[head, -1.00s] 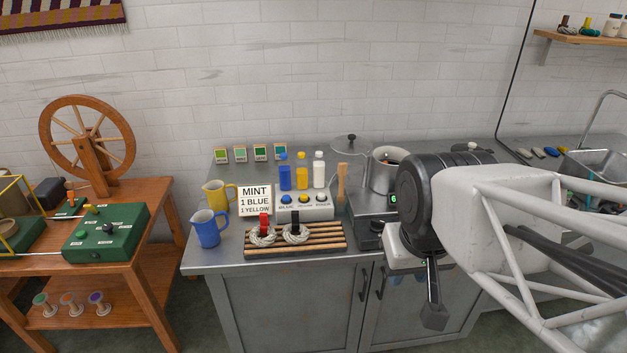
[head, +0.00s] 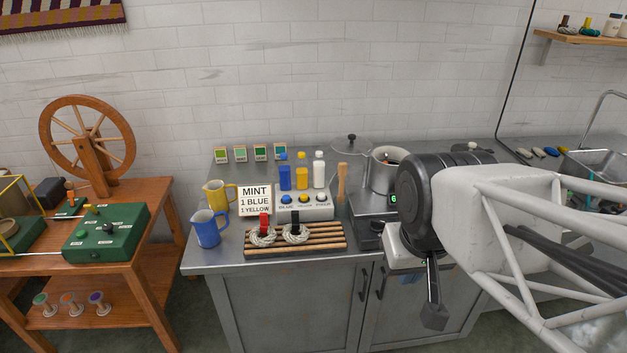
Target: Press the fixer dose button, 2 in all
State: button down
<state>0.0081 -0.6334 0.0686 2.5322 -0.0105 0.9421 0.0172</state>
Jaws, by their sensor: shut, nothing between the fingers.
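The dose box (head: 305,212) is a pale box on the steel counter with a blue button (head: 286,198), a yellow button (head: 304,198) and a white button (head: 321,197). The labels under them are too small to read surely; the white one, at the right end, stands in front of the white bottle (head: 319,170). My gripper (head: 434,317) is shut and empty, pointing down at the counter's front, well to the right of the box and apart from it. My arm hides part of the counter on the right.
A blue bottle (head: 284,173) and a yellow bottle (head: 302,177) stand behind the box. A sign (head: 255,199) and two jugs are to its left. A wooden rack (head: 320,236) with two skeins lies in front. A pot (head: 381,174) on a hot plate stands right.

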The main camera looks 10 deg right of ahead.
jog(key=shift+w, duration=0.1)
dwell(0.8)
jog(key=t+h, duration=0.4)
jog(key=h, duration=0.3)
send_over(320, 194)
notch_tip(320, 194, down, 13)
jog(key=shift+f, duration=4.35)
